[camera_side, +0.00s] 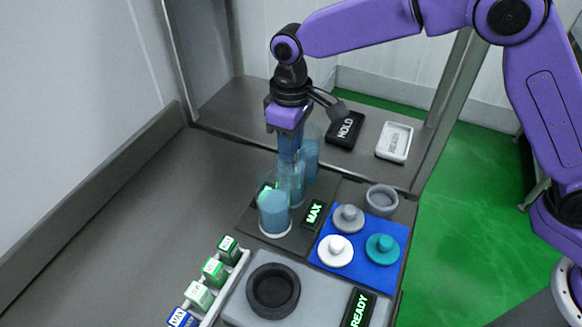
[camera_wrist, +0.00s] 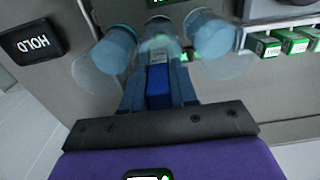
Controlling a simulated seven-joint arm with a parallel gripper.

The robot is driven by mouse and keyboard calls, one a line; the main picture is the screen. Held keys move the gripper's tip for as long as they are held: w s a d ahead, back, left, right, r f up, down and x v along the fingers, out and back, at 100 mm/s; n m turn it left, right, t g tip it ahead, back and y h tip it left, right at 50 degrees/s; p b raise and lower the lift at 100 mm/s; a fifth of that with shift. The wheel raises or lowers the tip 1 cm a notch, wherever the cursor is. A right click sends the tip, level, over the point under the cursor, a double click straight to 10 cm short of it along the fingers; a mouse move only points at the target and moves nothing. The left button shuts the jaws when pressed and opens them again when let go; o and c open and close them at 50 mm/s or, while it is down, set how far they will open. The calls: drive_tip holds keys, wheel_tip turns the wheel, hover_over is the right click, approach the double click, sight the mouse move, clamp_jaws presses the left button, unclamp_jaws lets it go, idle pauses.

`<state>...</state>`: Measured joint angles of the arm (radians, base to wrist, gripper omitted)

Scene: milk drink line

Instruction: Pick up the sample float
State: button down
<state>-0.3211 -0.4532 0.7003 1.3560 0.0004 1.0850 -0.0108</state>
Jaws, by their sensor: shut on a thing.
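My gripper (camera_side: 289,152) points down over the row of clear cylinders. In the wrist view its two fingers (camera_wrist: 158,78) are closed on a blue piece (camera_wrist: 158,90) with a greyish end, which I take to be the sample float. The piece is mostly hidden by the fingers in the side view. Three clear cylinders with blue contents stand in a row on a dark plate: front (camera_side: 274,213), middle (camera_side: 291,185) and back (camera_side: 309,158). The gripper is above the middle one. I cannot tell whether the held piece is partly inside it.
A blue mat (camera_side: 331,262) holds grey, white and teal knobbed lids, with a grey cup (camera_side: 382,198) behind. A black ring (camera_side: 273,290) sits on a grey unit. Small cartons (camera_side: 214,271) stand in a rack.

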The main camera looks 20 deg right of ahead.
drive_tip(key=shift+r, duration=0.1)
wheel_tip(320, 180, up, 9)
drive_tip(key=shift+f, duration=0.1)
drive_tip(key=w+d+r, duration=0.4)
drive_tip(key=w+d, duration=0.2)
wheel_tip(320, 180, down, 14)
drive_tip(key=shift+s+a+r, duration=0.15)
drive_tip(key=shift+s, duration=0.05)
idle(1.4)
idle(0.5)
